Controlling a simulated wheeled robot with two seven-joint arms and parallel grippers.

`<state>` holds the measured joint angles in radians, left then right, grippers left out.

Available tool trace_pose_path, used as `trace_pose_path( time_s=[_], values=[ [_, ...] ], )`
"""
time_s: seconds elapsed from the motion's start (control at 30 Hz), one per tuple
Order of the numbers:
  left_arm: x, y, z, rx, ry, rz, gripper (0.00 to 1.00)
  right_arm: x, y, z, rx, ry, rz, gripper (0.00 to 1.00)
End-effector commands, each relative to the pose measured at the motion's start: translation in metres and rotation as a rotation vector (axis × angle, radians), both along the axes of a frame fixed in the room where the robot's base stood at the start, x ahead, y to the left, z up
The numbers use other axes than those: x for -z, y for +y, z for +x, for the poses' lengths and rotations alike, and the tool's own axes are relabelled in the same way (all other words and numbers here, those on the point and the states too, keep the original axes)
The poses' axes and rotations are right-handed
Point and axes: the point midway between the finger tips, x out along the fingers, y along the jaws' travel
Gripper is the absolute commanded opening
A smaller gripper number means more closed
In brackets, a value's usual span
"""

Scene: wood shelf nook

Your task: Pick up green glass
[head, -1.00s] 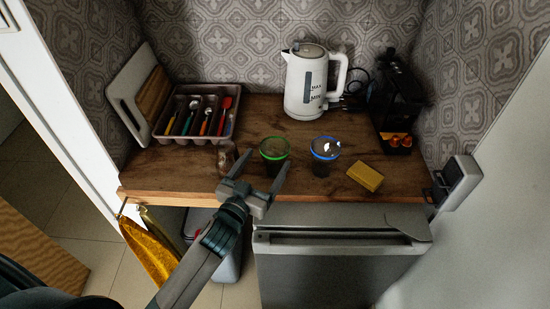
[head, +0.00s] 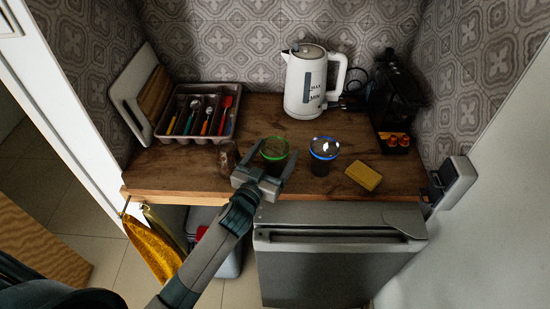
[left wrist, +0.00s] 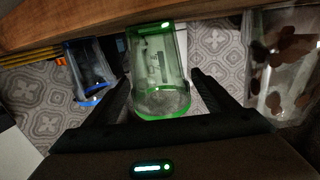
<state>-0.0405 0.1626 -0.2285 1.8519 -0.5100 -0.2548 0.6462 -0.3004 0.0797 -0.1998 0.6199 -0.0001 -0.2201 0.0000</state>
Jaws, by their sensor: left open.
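The green glass (head: 274,149) stands on the wooden counter near its front edge, left of a blue-rimmed glass (head: 324,150). My left gripper (head: 270,170) is open at the green glass, with its fingers on either side of the near part of it. In the left wrist view the green glass (left wrist: 160,75) lies between the two open fingers (left wrist: 160,92), with gaps visible on both sides. The fingers hide part of the glass's lower front in the head view. My right gripper does not show.
A glass jar with brown contents (head: 228,157) stands just left of the green glass. The blue glass (left wrist: 90,75) is close on the other side. A yellow sponge (head: 363,175), white kettle (head: 308,85) and cutlery tray (head: 184,99) are also on the counter (head: 180,170).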

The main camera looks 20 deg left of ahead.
Motion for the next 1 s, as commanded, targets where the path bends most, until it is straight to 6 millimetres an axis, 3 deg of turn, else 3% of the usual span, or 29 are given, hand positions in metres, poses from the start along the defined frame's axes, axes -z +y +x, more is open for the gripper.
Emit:
trace_pose_path(
  time_s=[0.43, 0.47, 0.6, 0.7, 1.0],
  values=[
    [0.0002, -0.0002, 0.0005, 0.000, -0.001, 0.000, 0.79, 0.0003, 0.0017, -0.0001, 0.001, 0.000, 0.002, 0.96],
    [0.0002, -0.0001, 0.0004, 0.000, -0.001, 0.000, 0.77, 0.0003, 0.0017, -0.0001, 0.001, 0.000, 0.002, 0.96],
    [0.0001, -0.0001, 0.0004, 0.000, -0.001, 0.000, 0.43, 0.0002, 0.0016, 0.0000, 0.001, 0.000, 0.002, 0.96],
    [-0.0008, -0.0003, 0.0006, 0.001, -0.002, 0.000, 0.24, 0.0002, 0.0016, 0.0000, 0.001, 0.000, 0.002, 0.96],
    [-0.0027, -0.0002, 0.0007, 0.001, -0.003, 0.000, 0.24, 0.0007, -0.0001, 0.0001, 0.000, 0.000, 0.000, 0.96]
  ],
)
